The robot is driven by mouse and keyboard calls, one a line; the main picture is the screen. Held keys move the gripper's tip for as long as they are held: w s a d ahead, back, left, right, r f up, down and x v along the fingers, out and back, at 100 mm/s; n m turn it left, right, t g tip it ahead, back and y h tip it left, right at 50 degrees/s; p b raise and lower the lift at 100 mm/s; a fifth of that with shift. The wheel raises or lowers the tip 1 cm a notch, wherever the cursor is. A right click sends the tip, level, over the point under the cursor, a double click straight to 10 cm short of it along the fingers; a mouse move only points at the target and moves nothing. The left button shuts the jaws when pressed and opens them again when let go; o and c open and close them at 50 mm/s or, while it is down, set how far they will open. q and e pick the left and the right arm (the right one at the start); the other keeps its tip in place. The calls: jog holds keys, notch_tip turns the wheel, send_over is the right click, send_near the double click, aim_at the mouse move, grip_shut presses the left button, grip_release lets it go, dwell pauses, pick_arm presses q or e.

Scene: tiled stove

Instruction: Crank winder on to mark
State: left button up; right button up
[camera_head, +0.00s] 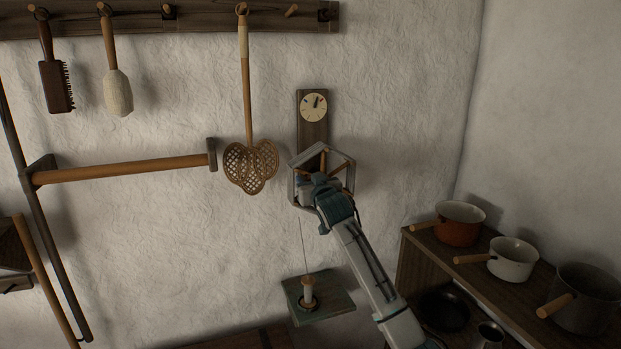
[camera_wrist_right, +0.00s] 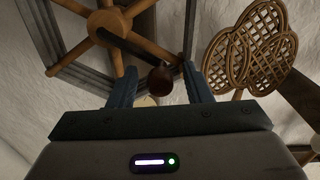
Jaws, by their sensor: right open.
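The winder (camera_head: 335,160) is a grey angular frame with wooden spokes, mounted on the wall below a round cream dial (camera_head: 314,107) on a dark wooden board. The dial has a dark pointer and small marks, too small to read exactly. In the right wrist view the winder's spokes (camera_wrist_right: 85,47) meet at a hub, and a dark crank arm ends in a round brown knob (camera_wrist_right: 160,81). My right gripper (camera_head: 318,180) is in front of the winder and hides part of it. Its fingers (camera_wrist_right: 158,88) are open, with the knob between them; contact is unclear.
A woven beater (camera_head: 250,166) hangs close left of the winder. A thin line runs down toward a green square plate (camera_head: 330,302) with a wooden peg. Pots, including an orange one (camera_head: 460,226), stand on a shelf at right. A wooden bar (camera_head: 125,168) extends at left.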

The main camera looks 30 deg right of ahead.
jog(key=shift+w, duration=0.1)
grip_shut()
jog(key=shift+r, duration=0.15)
